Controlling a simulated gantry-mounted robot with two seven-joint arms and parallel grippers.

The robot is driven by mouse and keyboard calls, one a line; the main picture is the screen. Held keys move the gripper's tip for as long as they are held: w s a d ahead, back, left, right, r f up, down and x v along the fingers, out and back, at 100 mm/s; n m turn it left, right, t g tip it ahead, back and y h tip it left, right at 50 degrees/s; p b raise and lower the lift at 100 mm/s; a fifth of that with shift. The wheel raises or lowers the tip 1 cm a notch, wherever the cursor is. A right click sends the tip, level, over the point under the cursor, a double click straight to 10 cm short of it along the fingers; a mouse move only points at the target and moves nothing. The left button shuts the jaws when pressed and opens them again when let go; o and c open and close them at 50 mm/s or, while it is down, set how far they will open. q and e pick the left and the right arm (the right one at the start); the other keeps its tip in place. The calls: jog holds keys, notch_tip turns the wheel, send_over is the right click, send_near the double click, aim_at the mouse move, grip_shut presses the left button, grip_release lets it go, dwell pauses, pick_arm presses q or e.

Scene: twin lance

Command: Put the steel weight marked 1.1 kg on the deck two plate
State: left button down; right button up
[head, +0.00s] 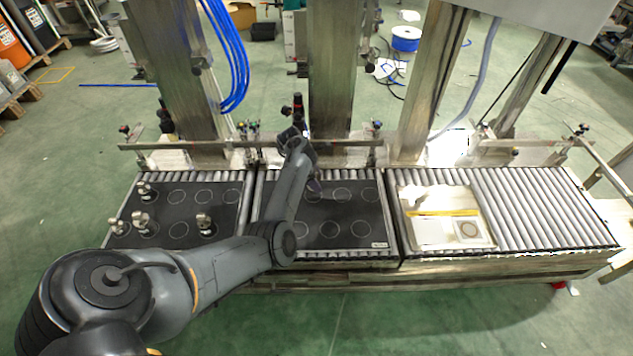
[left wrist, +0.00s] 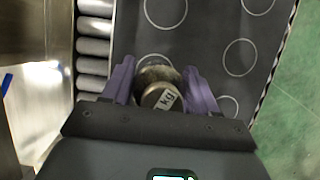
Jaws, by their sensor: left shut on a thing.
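My left gripper (head: 315,187) reaches over the middle black plate (head: 350,228), which is printed with white circles and has a small label at its front right corner. In the left wrist view the purple fingers of the left gripper (left wrist: 161,88) are shut on a steel weight (left wrist: 157,77). Its white label shows "kg"; the number is not readable. The plate's circles (left wrist: 165,10) lie around and beyond it; I cannot tell whether the weight touches the plate. In the head view my arm hides the weight. My right gripper is not in view.
Several steel weights (head: 204,224) stand on the left black plate (head: 180,205). A pale board (head: 430,230) with a yellow strip and a small square lies on the right rollers (head: 540,205). Steel posts (head: 333,70) and a rail stand behind the conveyor.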

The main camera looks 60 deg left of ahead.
pick_arm(q)
jog(key=shift+s+f+b, duration=0.1)
jog(key=shift+f+b, duration=1.35)
jog(key=shift+f, duration=0.3)
jog(key=shift+c, duration=1.5)
grip_release()
jog(key=shift+f, duration=0.15)
